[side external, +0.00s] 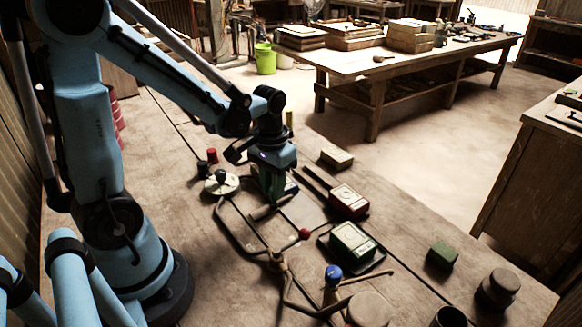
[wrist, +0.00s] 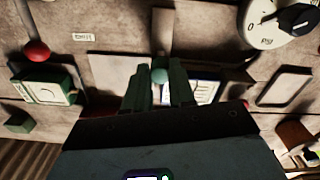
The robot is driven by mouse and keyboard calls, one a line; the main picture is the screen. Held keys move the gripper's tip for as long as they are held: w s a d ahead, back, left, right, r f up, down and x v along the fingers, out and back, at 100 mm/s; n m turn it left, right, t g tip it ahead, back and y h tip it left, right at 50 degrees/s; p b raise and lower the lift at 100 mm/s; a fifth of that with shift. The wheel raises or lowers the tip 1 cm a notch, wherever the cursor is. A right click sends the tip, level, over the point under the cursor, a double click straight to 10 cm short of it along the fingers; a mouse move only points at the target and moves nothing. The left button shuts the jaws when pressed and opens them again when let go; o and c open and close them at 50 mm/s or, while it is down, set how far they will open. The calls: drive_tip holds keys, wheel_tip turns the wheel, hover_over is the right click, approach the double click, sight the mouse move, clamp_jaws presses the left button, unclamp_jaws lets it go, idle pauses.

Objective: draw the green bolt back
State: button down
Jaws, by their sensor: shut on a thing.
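In the wrist view the green bolt shows as a round green knob (wrist: 160,75) between the fingertips of my gripper (wrist: 160,84). The fingers are shut on it, one on each side. In the side view my gripper (side external: 268,196) points down at the press area, and the green knob is hidden there. A red ball knob (side external: 304,233) stands to the right of my gripper, and it also shows at the left of the wrist view (wrist: 37,52). A blue ball knob (side external: 333,272) is nearer the front.
A round dial (side external: 221,182) stands left of my gripper. A red box (side external: 348,201) and a green box (side external: 352,240) with pale tops lie to the right. A green block (side external: 442,255) and dark cylinders (side external: 497,288) stand farther right. Bent metal bars run along the front.

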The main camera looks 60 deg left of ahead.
drive_tip(key=shift+s, duration=2.25)
drive_tip(key=c, duration=0.9)
unclamp_jaws()
drive_tip(key=shift+c, duration=0.2)
wheel_tip(320, 180, up, 12)
